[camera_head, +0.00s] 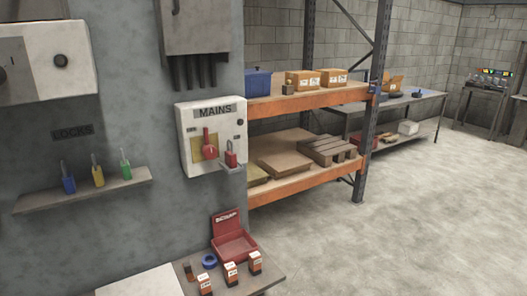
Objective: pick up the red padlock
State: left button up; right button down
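A small red padlock-like object (231,158) with an upright metal shackle is at the lower right of the white box labelled MAINS (197,168). It seems to sit on a small ledge (233,168) there. Left of it, the same box carries a red handle (209,147) on a yellow plate. Blue (68,184), yellow (98,176) and green (126,168) padlocks stand on a wall shelf (40,204) under the word LOCKS. Neither of my grippers shows in this view.
Below, a bench (262,278) holds an open red case (233,243), a blue ring (209,261) and small orange-and-white boxes (230,274). An orange rack (300,187) with cartons stands behind to the right. The floor (400,230) at right is clear.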

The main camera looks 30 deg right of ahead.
aim_at(229, 156)
jog(key=l, duration=0.55)
jog(key=k+l, duration=0.15)
jog(key=l, duration=1)
